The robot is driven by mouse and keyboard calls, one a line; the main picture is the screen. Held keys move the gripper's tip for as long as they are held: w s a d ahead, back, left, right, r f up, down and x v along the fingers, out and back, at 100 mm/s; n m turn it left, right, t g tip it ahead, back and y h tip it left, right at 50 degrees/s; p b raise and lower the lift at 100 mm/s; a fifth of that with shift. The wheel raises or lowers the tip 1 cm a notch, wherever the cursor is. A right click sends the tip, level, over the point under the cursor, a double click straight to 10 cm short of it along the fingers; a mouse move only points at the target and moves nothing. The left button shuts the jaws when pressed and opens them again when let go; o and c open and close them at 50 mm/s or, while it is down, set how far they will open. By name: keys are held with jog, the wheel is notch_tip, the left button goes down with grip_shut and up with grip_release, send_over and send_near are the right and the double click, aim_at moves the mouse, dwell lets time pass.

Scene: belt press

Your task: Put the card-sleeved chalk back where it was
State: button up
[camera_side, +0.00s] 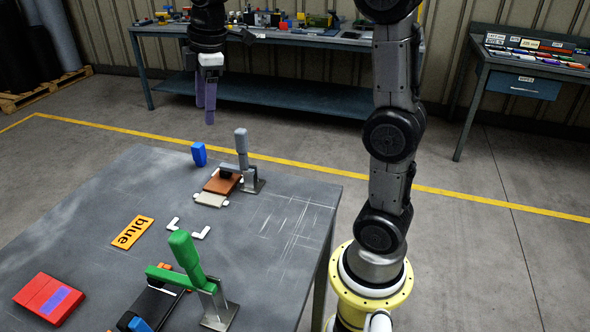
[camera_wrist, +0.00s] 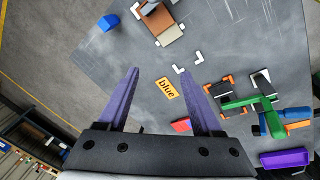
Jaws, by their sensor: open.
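I cannot make out a card-sleeved chalk for certain in either view. My gripper (camera_side: 205,108) hangs high above the far side of the grey table, fingers down. In the wrist view its two purple fingers (camera_wrist: 148,76) are spread, with nothing between them. A small blue block (camera_side: 198,153) stands near the table's far edge; it also shows in the wrist view (camera_wrist: 111,22). Two white corner brackets (camera_side: 200,232) lie on the table with bare surface between them. An orange card reading "blue" (camera_side: 131,232) lies flat beside them, and shows in the wrist view (camera_wrist: 166,88).
A grey-handled toggle clamp (camera_side: 242,150) stands over a brown block (camera_side: 221,183). A green-handled clamp (camera_side: 186,258) stands nearer. A red block with a purple patch (camera_side: 48,298) lies front left. A purple item (camera_wrist: 284,158) shows lower right. Scratches mark the table's bare right side.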

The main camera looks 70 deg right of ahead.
jog(key=s+a+f+m+t, duration=0.1)
jog(key=s+a+f+m, duration=0.1)
jog(key=s, duration=0.5)
jog(key=s+a+f+m+t, duration=0.1)
jog(key=s+a+f+m, duration=0.1)
jog(key=s, duration=0.5)
jog(key=s+a+f+m+t, duration=0.1)
jog(key=s+a+f+m, duration=0.1)
jog(key=s+m, duration=0.3)
jog(key=s+a, duration=0.1)
jog(key=s, duration=0.2)
jog(key=shift+a+f+m, duration=0.3)
jog(key=shift+a+f, duration=0.05)
jog(key=shift+a, duration=0.05)
